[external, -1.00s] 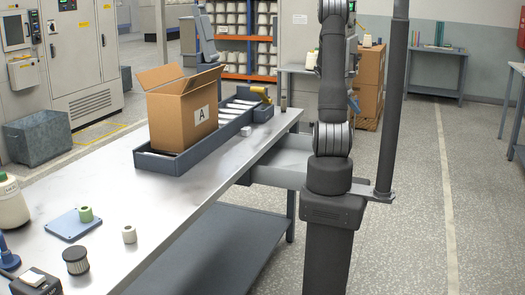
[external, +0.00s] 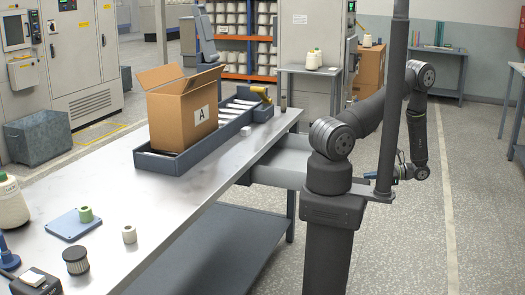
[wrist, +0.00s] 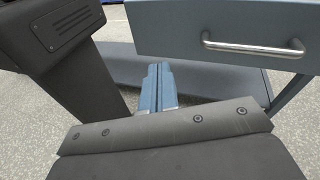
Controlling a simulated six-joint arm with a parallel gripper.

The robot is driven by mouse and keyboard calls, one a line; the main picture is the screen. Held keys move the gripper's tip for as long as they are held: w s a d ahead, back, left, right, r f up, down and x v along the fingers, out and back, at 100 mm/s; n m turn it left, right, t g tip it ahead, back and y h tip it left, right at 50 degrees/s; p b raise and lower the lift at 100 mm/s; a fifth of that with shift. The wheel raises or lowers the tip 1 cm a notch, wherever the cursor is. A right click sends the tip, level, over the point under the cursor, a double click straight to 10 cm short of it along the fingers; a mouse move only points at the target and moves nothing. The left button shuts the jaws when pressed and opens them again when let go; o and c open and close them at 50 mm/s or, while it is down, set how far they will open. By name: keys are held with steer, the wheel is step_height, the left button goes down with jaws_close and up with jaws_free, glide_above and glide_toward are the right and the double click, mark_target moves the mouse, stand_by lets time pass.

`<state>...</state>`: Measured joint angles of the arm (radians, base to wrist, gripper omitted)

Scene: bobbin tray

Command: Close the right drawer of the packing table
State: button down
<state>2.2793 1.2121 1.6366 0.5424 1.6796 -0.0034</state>
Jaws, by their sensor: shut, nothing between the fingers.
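The right drawer (external: 275,167) of the packing table (external: 235,155) stands pulled out from the table's long side, partly hidden behind my arm in the external view. In the wrist view the blue-grey drawer front (wrist: 180,30) is at the upper right, with a silver bar handle (wrist: 253,48). My gripper (wrist: 157,75) is shut and empty, its blue fingers pointing toward the table, left of the handle in the wrist view and apart from it. In the external view my gripper (external: 372,176) is low on the outer side of the drawer, partly hidden by the pole.
A dark pole (external: 391,110) rises beside my arm. On the table are a cardboard box (external: 182,115) marked A in a grey tray (external: 170,165), cones and small bobbins. A lower shelf (external: 215,245) runs under the table. The floor to the right is clear.

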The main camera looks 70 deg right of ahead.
steer(key=w+f+m+t+h, duration=0.2)
steer(key=w+m+h, duration=0.3)
steer(key=w, duration=0.7)
steer(key=shift+d, duration=0.1)
stand_by(0.4)
steer(key=w, duration=3)
steer(key=shift+w, duration=0.8)
steer(key=shift+w+r, duration=0.1)
steer(key=shift+d, duration=0.1)
steer(key=shift+m, duration=0.3)
steer(key=s, duration=1.4)
steer(key=shift+s, duration=0.35)
